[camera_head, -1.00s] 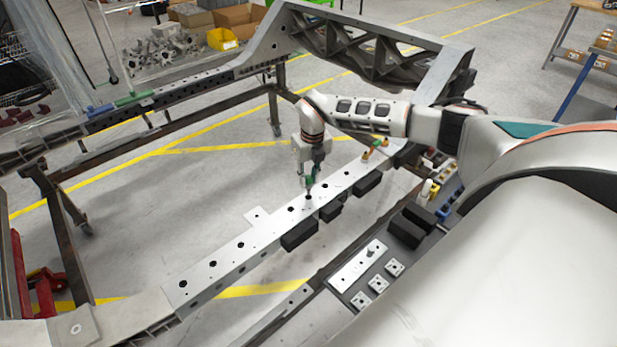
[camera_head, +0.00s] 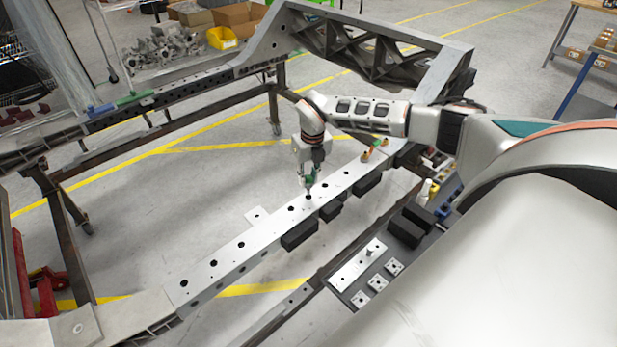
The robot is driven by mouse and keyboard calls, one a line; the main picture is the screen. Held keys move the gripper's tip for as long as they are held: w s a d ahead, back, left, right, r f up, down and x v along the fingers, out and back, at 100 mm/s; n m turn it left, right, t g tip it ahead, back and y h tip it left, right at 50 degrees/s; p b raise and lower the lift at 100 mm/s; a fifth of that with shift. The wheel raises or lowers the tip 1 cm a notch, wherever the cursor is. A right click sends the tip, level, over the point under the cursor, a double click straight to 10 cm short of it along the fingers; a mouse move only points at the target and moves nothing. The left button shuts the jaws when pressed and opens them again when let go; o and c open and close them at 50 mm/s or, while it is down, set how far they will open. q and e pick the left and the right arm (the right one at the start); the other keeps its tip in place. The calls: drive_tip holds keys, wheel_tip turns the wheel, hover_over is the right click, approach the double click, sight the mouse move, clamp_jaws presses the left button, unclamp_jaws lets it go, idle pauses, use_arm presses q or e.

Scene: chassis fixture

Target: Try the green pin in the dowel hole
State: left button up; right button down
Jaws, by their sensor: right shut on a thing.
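My right gripper (camera_head: 309,178) reaches down over the grey chassis rail (camera_head: 232,260) in the middle of the view. It is shut on the green pin (camera_head: 309,183), of which only a small green part shows between the fingers. The pin is upright, with its dark lower end at a dark hole (camera_head: 308,197) in the rail's top face. I cannot tell whether the tip is in the hole or just above it. Other dark holes run along the rail on both sides. My left gripper is not in view.
Black blocks (camera_head: 299,235) sit along the rail's near side. A dark tray (camera_head: 340,283) with a metal plate (camera_head: 357,264) and small square plates lies to the right. Two orange-and-green pieces (camera_head: 373,149) stand farther along the rail. The frame's raised far end (camera_head: 290,35) rises behind my arm.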

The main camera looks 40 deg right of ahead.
sight(308, 186)
drive_tip(key=shift+f, duration=0.2)
drive_tip(key=shift+f+b, duration=0.3)
drive_tip(key=shift+f, duration=0.05)
drive_tip(key=shift+f+b, duration=0.45)
drive_tip(key=shift+f, duration=0.35)
drive_tip(key=shift+r, duration=0.1)
drive_tip(key=c, duration=1.8)
unclamp_jaws()
drive_tip(key=shift+o, duration=0.2)
